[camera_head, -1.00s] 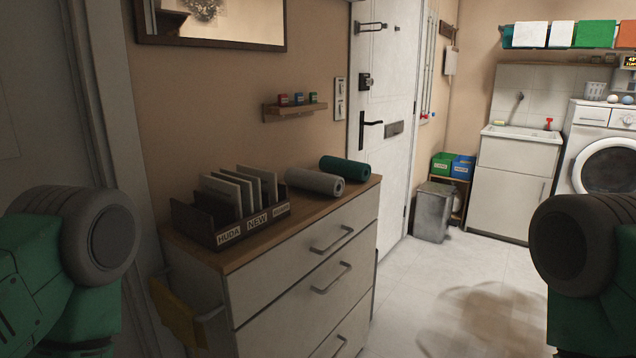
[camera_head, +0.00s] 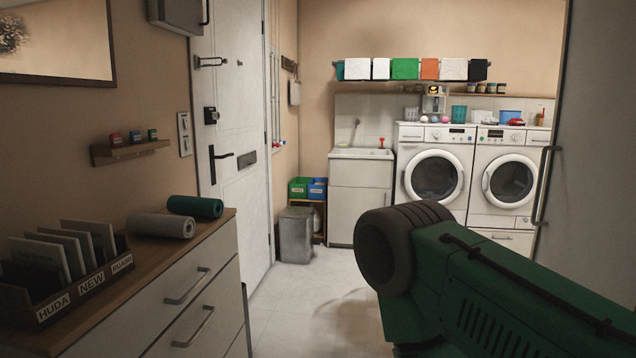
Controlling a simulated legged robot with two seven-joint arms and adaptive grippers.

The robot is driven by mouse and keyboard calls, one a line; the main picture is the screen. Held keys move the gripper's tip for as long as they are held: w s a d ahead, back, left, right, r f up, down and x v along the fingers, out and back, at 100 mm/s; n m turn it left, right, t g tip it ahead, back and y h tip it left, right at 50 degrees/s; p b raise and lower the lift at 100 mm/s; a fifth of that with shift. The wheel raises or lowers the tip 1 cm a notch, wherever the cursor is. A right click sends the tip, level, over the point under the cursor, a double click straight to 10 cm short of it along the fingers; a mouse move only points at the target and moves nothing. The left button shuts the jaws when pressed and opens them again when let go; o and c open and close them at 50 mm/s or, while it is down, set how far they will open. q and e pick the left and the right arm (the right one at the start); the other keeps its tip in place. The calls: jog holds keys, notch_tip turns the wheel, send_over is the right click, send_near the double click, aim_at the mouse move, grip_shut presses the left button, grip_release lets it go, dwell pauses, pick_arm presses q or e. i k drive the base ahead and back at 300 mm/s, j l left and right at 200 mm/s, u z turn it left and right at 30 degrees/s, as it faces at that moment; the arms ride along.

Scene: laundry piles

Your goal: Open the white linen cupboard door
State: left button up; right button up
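A tall pale cupboard front (camera_head: 595,150) stands at the right edge of the head view, cut off by the frame. It looks greyish white in the shade, and it may be the linen cupboard, though no label shows. A long vertical bar handle (camera_head: 544,186) is on its left edge. I cannot tell whether its door is fully shut. My green right arm reaches in from the lower right and covers the cupboard's lower part. Its dark rounded joint shows left of the handle in the picture. Neither gripper is in view.
A white door (camera_head: 230,140) with a black lever (camera_head: 222,154) stands at the left, behind a drawer chest (camera_head: 190,300). Two washing machines (camera_head: 435,172), a sink cabinet (camera_head: 361,200) and a grey bin (camera_head: 296,235) line the back. The tiled floor (camera_head: 310,300) between is clear.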

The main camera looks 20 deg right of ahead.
aim_at(587, 233)
jog(key=z, duration=0.45)
jog(key=l+z, duration=0.1)
jog(key=z, duration=0.75)
jog(key=i+z, duration=0.1)
jog(key=z, duration=0.75)
jog(key=i+j+z, duration=0.1)
jog(key=j, duration=0.2)
jog(key=i+j+z, duration=0.15)
jog(key=j, duration=0.15)
jog(key=j+z, duration=0.1)
jog(key=j, duration=0.25)
jog(key=i, duration=0.05)
